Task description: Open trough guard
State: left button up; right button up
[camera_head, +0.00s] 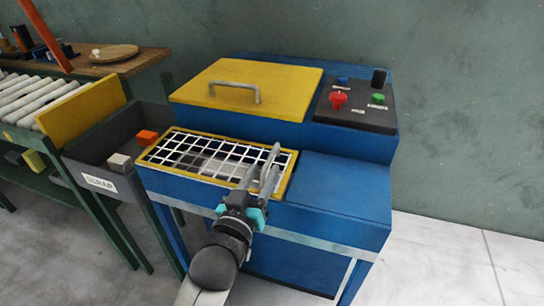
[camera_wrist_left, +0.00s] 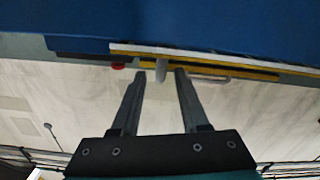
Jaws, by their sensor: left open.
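The trough guard, a white wire grid in a yellow frame (camera_head: 172,165), lies down over the trough on the front of the blue press (camera_head: 340,185). My left gripper (camera_head: 265,160) is open at the guard's front right part, its fingers overlapping the frame in the head view. In the left wrist view, a yellow and white edge (camera_wrist_left: 215,60), apparently the guard's, runs past the fingertips. A short grey peg (camera_wrist_left: 161,70) shows between the open fingers (camera_wrist_left: 159,74); whether they touch it is unclear. My right gripper is not in view.
Behind the guard is a yellow lid (camera_head: 210,80) with a grey handle (camera_head: 233,88). A control panel (camera_head: 355,115) with red and green buttons is at right. A scrap bin (camera_head: 98,182) and roller conveyor (camera_head: 30,100) stand left. Floor at right is clear.

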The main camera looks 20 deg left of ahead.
aim_at(277, 146)
pick_arm(q)
jog(key=w+b, duration=0.1)
jog(key=w, duration=0.4)
jog(key=shift+w+d+b, duration=0.1)
jog(key=shift+w+b, duration=0.2)
jog(key=shift+w, duration=0.65)
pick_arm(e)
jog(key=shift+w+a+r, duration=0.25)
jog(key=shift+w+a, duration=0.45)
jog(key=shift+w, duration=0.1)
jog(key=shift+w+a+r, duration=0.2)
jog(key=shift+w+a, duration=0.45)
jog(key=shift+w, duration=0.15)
pick_arm(q)
grip_shut()
